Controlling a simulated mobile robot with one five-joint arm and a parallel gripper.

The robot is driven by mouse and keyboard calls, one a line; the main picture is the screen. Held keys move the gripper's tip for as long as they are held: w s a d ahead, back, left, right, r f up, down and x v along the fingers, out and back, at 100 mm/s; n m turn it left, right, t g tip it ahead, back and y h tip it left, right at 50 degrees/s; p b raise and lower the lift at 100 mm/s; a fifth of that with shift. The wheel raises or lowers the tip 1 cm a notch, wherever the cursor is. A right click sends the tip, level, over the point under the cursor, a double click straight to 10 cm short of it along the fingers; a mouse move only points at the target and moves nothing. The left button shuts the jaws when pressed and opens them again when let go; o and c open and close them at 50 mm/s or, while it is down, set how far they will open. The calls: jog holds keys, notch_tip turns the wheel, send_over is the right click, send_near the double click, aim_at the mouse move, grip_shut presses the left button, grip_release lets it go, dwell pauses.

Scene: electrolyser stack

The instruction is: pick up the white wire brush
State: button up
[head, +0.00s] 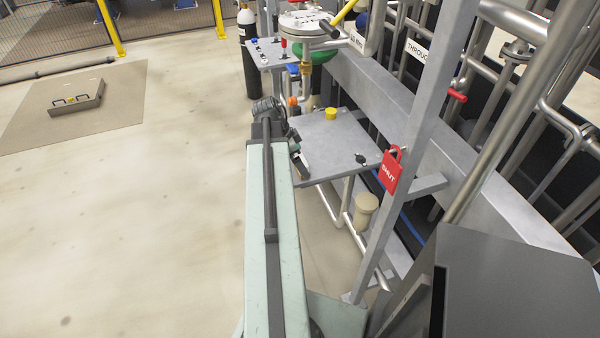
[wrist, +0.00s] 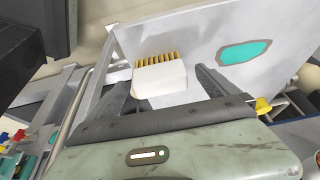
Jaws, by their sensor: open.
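The white wire brush (wrist: 160,82) shows in the wrist view, a white block with a row of golden bristles along its far edge. My gripper (wrist: 163,72) is open, with one dark finger on each side of the brush. The left finger lies close to the brush's left side; a wider gap shows on the right. I cannot tell whether either finger touches it. In the head view I cannot make out the brush; my arm's end is by the left edge of the grey table (head: 325,135).
A yellow knob-like piece (head: 331,113) and a small black piece (head: 361,159) are on the tabletop. A red SHUT tag (head: 390,172) hangs on a slanted grey post at right. Pipes crowd the right side. A teal patch (wrist: 243,51) marks the pale surface.

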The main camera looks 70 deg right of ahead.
jog(key=b+x, duration=0.1)
jog(key=x, duration=0.2)
jog(key=shift+f+b, duration=0.15)
jog(key=shift+b, duration=0.25)
jog(key=c, duration=1.7)
jog(key=shift+o, duration=0.2)
notch_tip(320, 180, up, 17)
jog(key=p, duration=1.6)
jog(key=shift+f+p, duration=0.15)
jog(key=shift+p, duration=0.2)
